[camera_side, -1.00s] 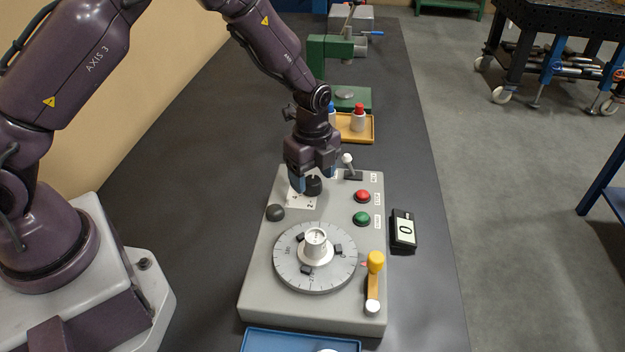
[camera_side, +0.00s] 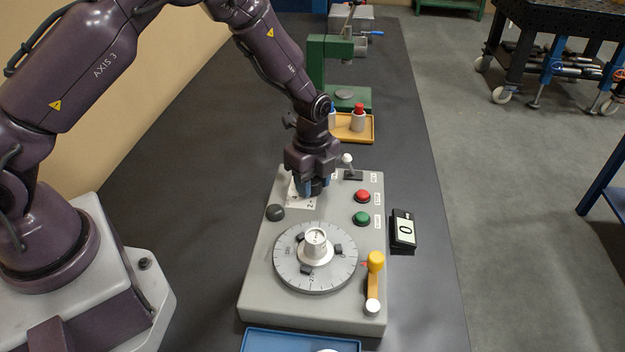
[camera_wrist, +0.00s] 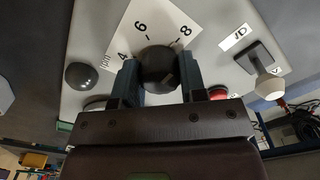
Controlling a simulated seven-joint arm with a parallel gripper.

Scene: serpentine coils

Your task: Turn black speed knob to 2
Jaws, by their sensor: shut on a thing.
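The black speed knob (camera_wrist: 160,68) sits on a white dial plate (camera_wrist: 128,30) printed with 4, 6 and 8 in the wrist view. A pale mark shows on the knob's top, toward its lower right. My gripper (camera_wrist: 158,80) is shut on the knob, one blue finger on each side. In the side view my gripper (camera_side: 312,187) is down at the back left of the grey machine box (camera_side: 255,290) and hides most of the knob. The 2 on the dial plate (camera_side: 302,200) shows in the side view.
On the box are a red button (camera_side: 362,196), a green button (camera_side: 361,218), a lever switch (camera_side: 348,160), a dark round knob (camera_side: 275,212), a graduated turntable (camera_side: 290,278) and a yellow-handled crank (camera_side: 375,275). A display reading 0 (camera_side: 403,230) lies to the right.

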